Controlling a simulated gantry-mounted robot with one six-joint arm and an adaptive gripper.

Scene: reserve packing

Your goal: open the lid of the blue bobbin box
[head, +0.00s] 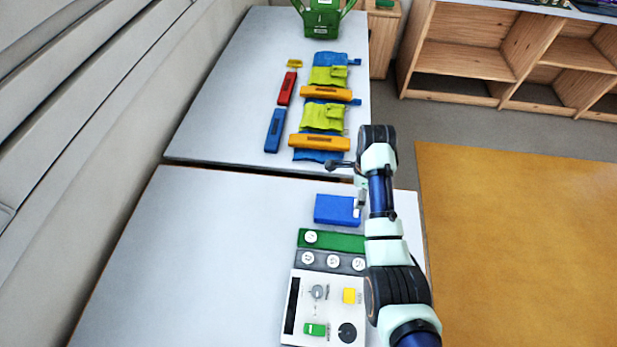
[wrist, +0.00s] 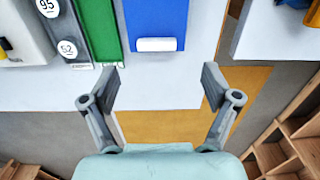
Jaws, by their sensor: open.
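The blue bobbin box (head: 334,209) sits on the near table, and its lid looks shut. A white rounded tab (head: 356,208) is on its right edge. In the wrist view the blue box (wrist: 158,17) is at the top centre, with the white tab (wrist: 157,44) on its edge facing me. My gripper (wrist: 160,76) is open and empty, its fingers spread to either side of the tab's line and apart from it. In the head view my gripper is partly hidden by my arm, near the box's right end.
A green block (head: 331,240) and a grey strip with round number labels (head: 330,261) lie beside the box, then a white control panel (head: 302,318). The far table holds blue and yellow pouches (head: 326,75), orange bars (head: 319,142) and a green bag (head: 321,18). The near table's left is clear.

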